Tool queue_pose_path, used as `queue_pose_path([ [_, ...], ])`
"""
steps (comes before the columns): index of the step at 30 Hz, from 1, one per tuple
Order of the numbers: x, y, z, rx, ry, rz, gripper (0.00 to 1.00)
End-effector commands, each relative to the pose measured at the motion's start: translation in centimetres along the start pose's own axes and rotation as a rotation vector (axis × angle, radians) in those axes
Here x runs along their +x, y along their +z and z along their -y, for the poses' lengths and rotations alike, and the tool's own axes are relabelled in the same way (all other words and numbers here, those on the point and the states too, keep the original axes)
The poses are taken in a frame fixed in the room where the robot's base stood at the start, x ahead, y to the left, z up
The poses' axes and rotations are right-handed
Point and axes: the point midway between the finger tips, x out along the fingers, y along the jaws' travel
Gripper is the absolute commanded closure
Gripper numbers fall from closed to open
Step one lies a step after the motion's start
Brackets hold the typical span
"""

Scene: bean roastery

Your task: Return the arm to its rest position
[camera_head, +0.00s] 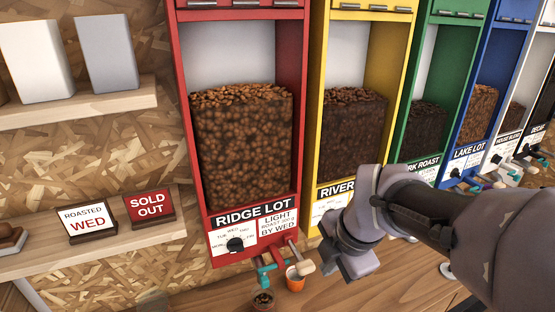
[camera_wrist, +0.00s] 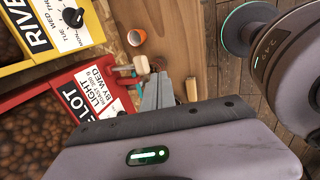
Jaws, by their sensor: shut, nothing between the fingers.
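My gripper (camera_head: 350,268) hangs at the end of my arm in the right half of the head view, in front of the yellow RIVER dispenser and right of the red RIDGE LOT dispenser. My arm reaches in from the right edge. In the wrist view the grey fingers of my gripper (camera_wrist: 158,92) are together, with nothing held between them. In that view they overlap the area beside the red dispenser's spout. The head view shows the fingers only in part.
The red dispenser (camera_head: 240,150), yellow dispenser (camera_head: 318,100), green dispenser (camera_head: 450,50) and others stand in a row. An orange cup (camera_head: 295,279) and a bean-filled pot (camera_head: 263,301) stand below the red spout. Signs (camera_head: 150,204) stand on the lower left shelf.

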Motion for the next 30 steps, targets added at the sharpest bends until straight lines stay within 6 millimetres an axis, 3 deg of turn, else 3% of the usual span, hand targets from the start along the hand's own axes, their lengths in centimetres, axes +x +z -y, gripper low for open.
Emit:
queue_pose_path([
  [2,0.5,-0.4,0.7,0.084,0.010,0.000,1.00],
  [5,2.0,-1.8,3.4,0.434,0.045,-0.007,1.00],
  [12,6.5,-6.1,12.1,1.642,0.113,-0.125,1.00],
  [15,7.8,-7.1,14.4,1.986,0.109,-0.182,1.00],
  [20,8.3,-7.8,15.8,2.231,0.096,-0.224,1.00],
  [30,8.0,-7.8,15.7,2.248,0.094,-0.226,1.00],
])
